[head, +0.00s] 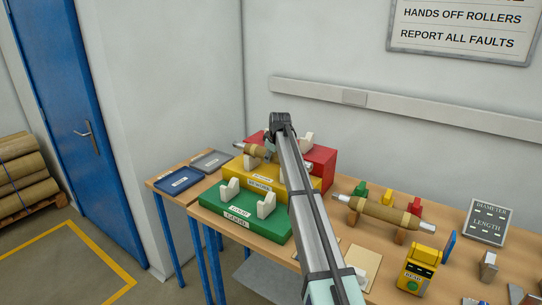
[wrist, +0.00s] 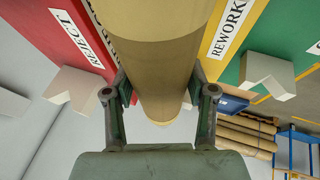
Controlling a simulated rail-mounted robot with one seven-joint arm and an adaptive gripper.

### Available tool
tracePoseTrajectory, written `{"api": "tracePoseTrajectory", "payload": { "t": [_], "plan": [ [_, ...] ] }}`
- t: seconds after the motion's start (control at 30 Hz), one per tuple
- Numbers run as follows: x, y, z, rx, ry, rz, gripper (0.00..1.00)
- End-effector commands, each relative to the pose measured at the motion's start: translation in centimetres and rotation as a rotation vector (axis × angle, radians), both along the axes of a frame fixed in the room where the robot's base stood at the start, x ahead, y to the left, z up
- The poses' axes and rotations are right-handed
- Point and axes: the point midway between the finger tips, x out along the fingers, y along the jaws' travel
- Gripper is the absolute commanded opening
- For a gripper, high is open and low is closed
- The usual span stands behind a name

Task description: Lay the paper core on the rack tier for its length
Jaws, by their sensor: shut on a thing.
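The paper core (head: 257,151) is a tan roll with a darker band; in the head view a grey end shows at its left. In the wrist view the core (wrist: 158,70) runs between both fingers. My gripper (wrist: 160,100) is shut on it. In the head view my gripper (head: 270,143) is over the back of the stepped rack, and my arm hides part of it. I cannot tell whether the core touches a cradle.
A second tan roll (head: 385,212) with metal ends lies on wooden supports to the right. A yellow device (head: 418,270) and a grey DIAMETER/LENGTH plate (head: 487,222) stand nearby. Blue (head: 178,180) and grey (head: 209,162) trays sit left of the rack. The wall rises close behind.

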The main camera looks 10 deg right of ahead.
Motion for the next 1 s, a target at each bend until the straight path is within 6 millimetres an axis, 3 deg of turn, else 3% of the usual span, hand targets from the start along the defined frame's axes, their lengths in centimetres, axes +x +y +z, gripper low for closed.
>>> {"api": "tracePoseTrajectory", "payload": {
  "t": [0.43, 0.47, 0.5, 0.53, 1.0],
  "plan": [
    [0.07, 0.00, -0.36, 0.000, -0.004, 0.000, 0.00],
    [0.07, 0.00, -0.33, 0.000, -0.004, 0.000, 0.63],
    [0.07, 0.00, -0.33, 0.000, -0.004, 0.000, 0.77],
    [0.06, 0.00, -0.34, 0.000, -0.004, 0.000, 0.85],
    [-0.47, -0.07, 0.13, -0.001, 0.001, 0.000, 0.85]
  ]
}}
